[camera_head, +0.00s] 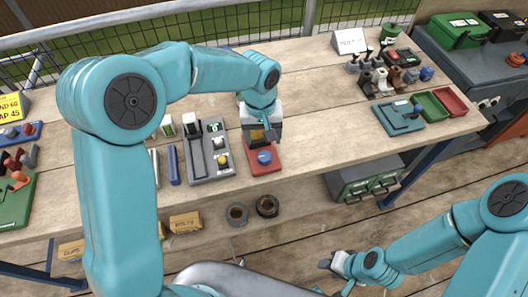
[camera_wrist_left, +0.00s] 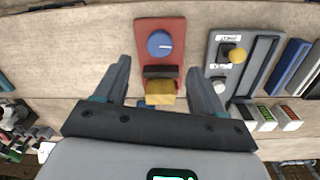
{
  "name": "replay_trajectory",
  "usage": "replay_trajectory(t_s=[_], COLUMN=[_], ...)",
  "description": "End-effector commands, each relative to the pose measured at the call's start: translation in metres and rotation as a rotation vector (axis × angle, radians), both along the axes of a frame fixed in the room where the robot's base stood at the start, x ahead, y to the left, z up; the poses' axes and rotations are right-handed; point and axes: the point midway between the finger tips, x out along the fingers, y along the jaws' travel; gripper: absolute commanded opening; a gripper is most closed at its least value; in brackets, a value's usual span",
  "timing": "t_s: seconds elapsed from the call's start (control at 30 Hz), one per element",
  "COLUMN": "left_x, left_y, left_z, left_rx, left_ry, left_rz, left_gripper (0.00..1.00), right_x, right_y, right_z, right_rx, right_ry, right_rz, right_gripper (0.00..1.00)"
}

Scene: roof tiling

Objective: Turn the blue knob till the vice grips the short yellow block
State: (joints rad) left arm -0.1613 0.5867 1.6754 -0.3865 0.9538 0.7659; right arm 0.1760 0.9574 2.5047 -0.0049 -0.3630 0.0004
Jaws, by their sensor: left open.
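The red vice (camera_head: 263,168) sits on the wooden bench, and the blue knob (camera_head: 264,157) is at its near end. In the left wrist view the vice (camera_wrist_left: 146,25) shows its blue knob (camera_wrist_left: 160,43) with a white mark, a dark jaw (camera_wrist_left: 160,72) and the short yellow block (camera_wrist_left: 160,88). I cannot tell whether the jaw touches the block. My left gripper (camera_head: 260,137) hangs over the vice; in the wrist view its fingers (camera_wrist_left: 159,68) are apart, either side of the block and jaw, touching neither. My right gripper (camera_head: 332,264) is low at the front, away from the bench.
A grey panel (camera_head: 222,172) with a yellow knob stands just left of the vice. A blue device (camera_head: 400,118) and green and red trays (camera_head: 450,102) lie at the right. Bare bench lies between. Boxes and rolls (camera_head: 267,206) sit below the bench's front edge.

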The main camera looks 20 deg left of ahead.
Motion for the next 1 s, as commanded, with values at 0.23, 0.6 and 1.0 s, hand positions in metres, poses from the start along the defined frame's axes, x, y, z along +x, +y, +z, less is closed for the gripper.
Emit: replay_trajectory(t_s=[0.23, 0.6, 1.0], left_x=[0.0, 0.001, 0.001], left_y=[-0.002, -0.003, -0.003], left_z=[-0.055, -0.087, -0.087], left_rx=[0.001, 0.0, 0.0], left_ry=[0.005, 0.0, 0.0], left_rz=[-0.001, -0.001, -0.001], left_gripper=[0.69, 0.69, 0.13], right_x=[0.0, 0.0, 0.0], right_y=[0.0, 0.0, 0.0], right_z=[0.007, 0.01, 0.01], right_rx=[0.0, 0.0, 0.0], right_ry=[0.0, 0.0, 0.0], right_rz=[0.0, 0.0, 0.0], right_gripper=[0.43, 0.43, 0.43])
